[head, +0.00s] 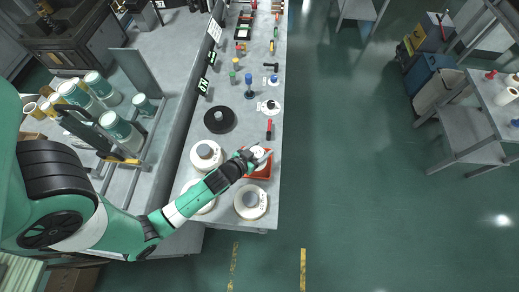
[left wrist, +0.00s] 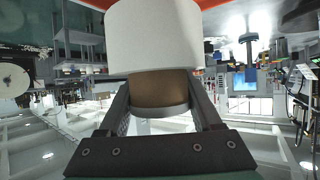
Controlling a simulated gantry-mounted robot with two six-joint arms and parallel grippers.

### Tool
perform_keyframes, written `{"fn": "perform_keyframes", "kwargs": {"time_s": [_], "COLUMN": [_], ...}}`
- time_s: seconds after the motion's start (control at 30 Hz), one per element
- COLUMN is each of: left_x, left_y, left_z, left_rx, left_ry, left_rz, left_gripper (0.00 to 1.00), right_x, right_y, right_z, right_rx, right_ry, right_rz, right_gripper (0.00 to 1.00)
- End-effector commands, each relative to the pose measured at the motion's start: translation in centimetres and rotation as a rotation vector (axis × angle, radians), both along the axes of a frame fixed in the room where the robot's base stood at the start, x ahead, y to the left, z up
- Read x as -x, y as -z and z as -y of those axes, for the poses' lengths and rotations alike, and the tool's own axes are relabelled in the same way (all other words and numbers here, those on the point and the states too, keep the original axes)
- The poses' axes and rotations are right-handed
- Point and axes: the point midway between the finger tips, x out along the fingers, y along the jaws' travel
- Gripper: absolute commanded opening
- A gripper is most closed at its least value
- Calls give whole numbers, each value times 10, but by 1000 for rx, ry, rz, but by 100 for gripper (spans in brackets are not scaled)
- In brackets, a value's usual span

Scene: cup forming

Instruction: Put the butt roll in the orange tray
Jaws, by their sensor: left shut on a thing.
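The butt roll (left wrist: 155,40), a white roll on a brown core, fills the top of the left wrist view. My left gripper (left wrist: 160,98) is shut on its brown core, one finger on each side. In the head view my left gripper (head: 254,156) reaches across the bench to the orange tray (head: 265,173), with the white roll (head: 260,152) at its tip. The roll is over or in the tray's far part; I cannot tell whether it touches the bottom. Part of the tray is hidden by the arm and roll. My right gripper is not in view.
The grey bench (head: 232,225) holds several white reels, one of them near the front (head: 250,201), close to my arm. A black disc (head: 220,119) and a red-handled tool (head: 269,130) lie beyond the tray. Open green floor (head: 350,170) lies to the right.

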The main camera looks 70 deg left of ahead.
Motion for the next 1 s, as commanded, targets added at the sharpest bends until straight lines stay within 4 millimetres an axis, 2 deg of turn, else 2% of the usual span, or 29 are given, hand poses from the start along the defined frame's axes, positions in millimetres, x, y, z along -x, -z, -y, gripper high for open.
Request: {"fn": "perform_keyframes", "kwargs": {"time_s": [0.27, 0.43, 0.83, 0.87, 1.0], "left_x": [0, 0, 0, 0, 0], "left_y": [13, 43, 49, 48, 48], "left_z": [-11, -13, -12, -12, -12], "left_rx": [0, 0, -2, -2, -2], "left_ry": [0, 1, 2, 2, 2], "left_rz": [1, 0, 1, 0, 0], "left_gripper": [0, 0, 0, 71, 96], "right_x": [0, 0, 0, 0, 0], "right_y": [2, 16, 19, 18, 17], "right_z": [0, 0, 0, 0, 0], "right_rx": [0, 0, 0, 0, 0], "right_ry": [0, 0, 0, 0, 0], "right_rz": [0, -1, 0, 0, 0], "right_gripper": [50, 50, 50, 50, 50]}}
